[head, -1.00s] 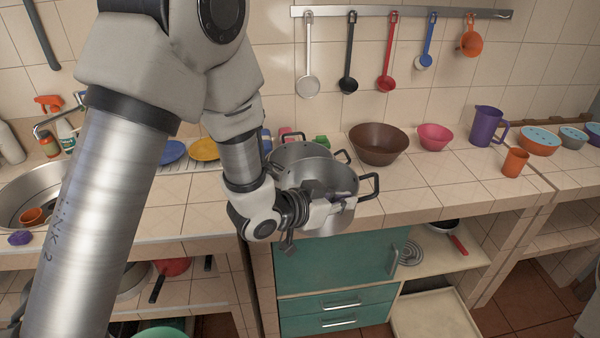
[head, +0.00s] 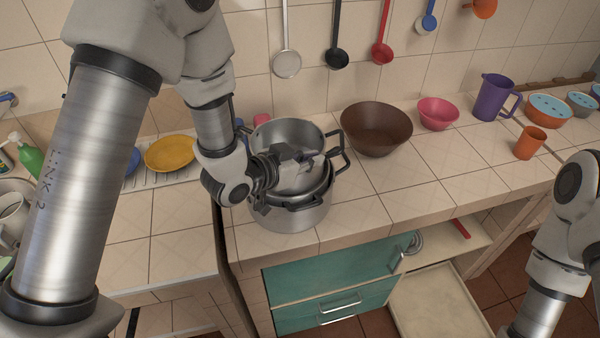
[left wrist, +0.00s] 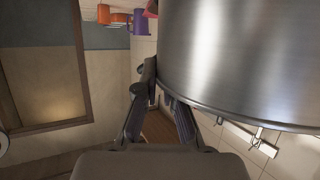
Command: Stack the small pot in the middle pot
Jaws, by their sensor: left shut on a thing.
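The small pot (head: 285,132), shiny steel, is in my left gripper (head: 296,163), which is shut at its front side. The exact grip on its handle is hidden. The pot's lower part overlaps the rim of the middle pot (head: 290,216), a steel pot with dark handles standing on the counter. Whether the small pot rests inside or hovers just above I cannot tell. In the left wrist view the small pot's steel wall (left wrist: 245,60) fills the upper right, beside my left gripper's fingers (left wrist: 152,78). My right gripper is outside the view.
A brown bowl (head: 376,130) stands close right of the pots, then a pink bowl (head: 437,113), a purple jug (head: 494,98) and an orange cup (head: 530,142). A yellow plate (head: 170,153) is at left. The counter in front right is clear.

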